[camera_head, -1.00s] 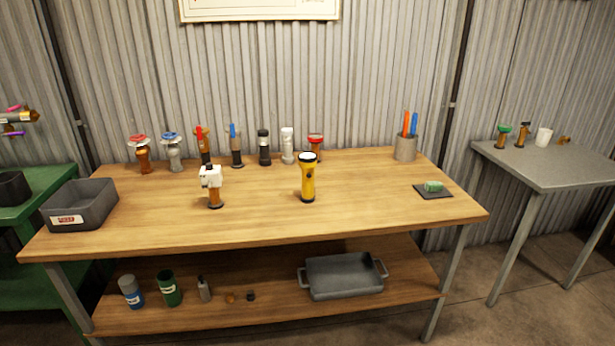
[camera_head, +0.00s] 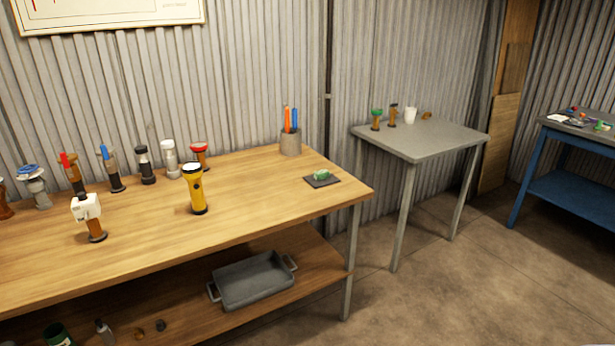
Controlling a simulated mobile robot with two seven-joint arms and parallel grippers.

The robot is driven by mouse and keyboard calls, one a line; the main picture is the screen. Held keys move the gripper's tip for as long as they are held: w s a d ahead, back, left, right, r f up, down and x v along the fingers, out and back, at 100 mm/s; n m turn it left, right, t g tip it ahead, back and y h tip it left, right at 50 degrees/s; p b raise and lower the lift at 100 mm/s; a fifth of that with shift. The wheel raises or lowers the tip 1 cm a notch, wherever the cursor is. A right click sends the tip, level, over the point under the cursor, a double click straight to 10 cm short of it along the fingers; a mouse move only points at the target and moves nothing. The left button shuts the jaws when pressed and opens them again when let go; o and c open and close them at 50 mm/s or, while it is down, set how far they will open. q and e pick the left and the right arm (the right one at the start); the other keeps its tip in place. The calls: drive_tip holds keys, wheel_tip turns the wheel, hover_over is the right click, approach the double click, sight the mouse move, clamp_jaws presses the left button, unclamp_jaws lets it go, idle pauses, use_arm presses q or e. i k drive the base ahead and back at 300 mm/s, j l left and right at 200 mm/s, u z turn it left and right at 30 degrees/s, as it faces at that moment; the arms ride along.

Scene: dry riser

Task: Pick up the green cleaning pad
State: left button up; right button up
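The green cleaning pad (camera_head: 321,175) is small and lies on a dark flat mat (camera_head: 332,183) near the right end of the wooden workbench (camera_head: 255,205). Nothing covers the pad. Neither of my grippers shows in the head view.
A yellow flashlight (camera_head: 196,190) and a white-topped fitting (camera_head: 89,217) stand on the bench. A pen cup (camera_head: 291,144) stands behind the pad. A grey tray (camera_head: 252,280) is on the lower shelf. A grey table (camera_head: 420,138) and a blue bench (camera_head: 570,180) stand right, with open floor before them.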

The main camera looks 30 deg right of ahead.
sight(320, 175)
drive_tip(key=i+l, duration=0.15)
drive_tip(key=l, duration=0.2)
drive_tip(key=i+l, duration=0.2)
drive_tip(key=l, duration=0.15)
drive_tip(key=i+l, duration=0.15)
drive_tip(key=l, duration=0.2)
drive_tip(key=i+l, duration=0.2)
drive_tip(key=l, duration=0.15)
drive_tip(key=i+l, duration=0.15)
drive_tip(key=l, duration=0.2)
